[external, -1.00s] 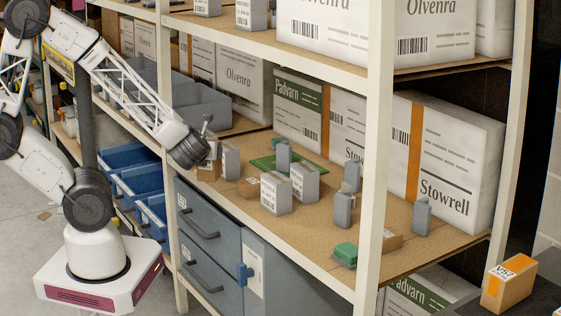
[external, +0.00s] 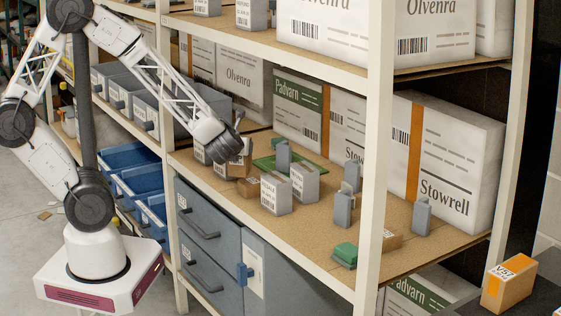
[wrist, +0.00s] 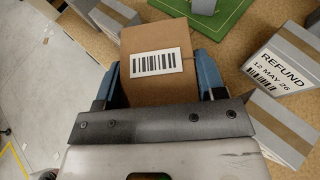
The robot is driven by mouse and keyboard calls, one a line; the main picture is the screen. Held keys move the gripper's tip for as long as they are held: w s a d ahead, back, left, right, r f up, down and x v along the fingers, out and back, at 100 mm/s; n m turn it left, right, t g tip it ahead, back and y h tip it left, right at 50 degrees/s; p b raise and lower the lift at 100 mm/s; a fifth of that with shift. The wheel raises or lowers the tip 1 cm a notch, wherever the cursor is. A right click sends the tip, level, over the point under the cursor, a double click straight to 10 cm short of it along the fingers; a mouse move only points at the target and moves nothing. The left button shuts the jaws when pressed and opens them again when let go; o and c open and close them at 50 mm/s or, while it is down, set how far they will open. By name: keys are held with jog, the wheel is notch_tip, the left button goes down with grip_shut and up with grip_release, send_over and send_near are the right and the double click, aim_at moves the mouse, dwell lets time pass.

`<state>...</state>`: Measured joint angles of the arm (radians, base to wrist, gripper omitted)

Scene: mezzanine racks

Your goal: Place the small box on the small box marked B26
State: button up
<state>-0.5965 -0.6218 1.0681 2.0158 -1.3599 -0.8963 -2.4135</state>
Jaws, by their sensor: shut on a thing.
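My gripper (wrist: 160,78) is shut on a small brown box (wrist: 158,40), with a blue finger on each side of it. The box has a white barcode label facing the wrist camera. In the external view my gripper (external: 236,155) holds the brown box (external: 240,168) over the middle shelf, near its left end. Another small brown box (external: 250,187) lies on the shelf just to the right and nearer the front. I cannot read a B26 mark on any box.
Grey label-bearing boxes (external: 276,194) stand right of my gripper; one in the wrist view reads REFUND (wrist: 280,65). A green board (wrist: 222,22) lies behind. A rack post (external: 376,160) stands farther right. Large white cartons (external: 455,160) line the back.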

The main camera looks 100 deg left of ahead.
jog(key=w+a, duration=0.3)
jog(key=shift+w+a+f, duration=0.2)
jog(key=shift+a, duration=0.1)
jog(key=shift+f, duration=1.8)
jog(key=shift+f, duration=0.15)
jog(key=o, duration=1)
jog(key=shift+v, duration=6.05)
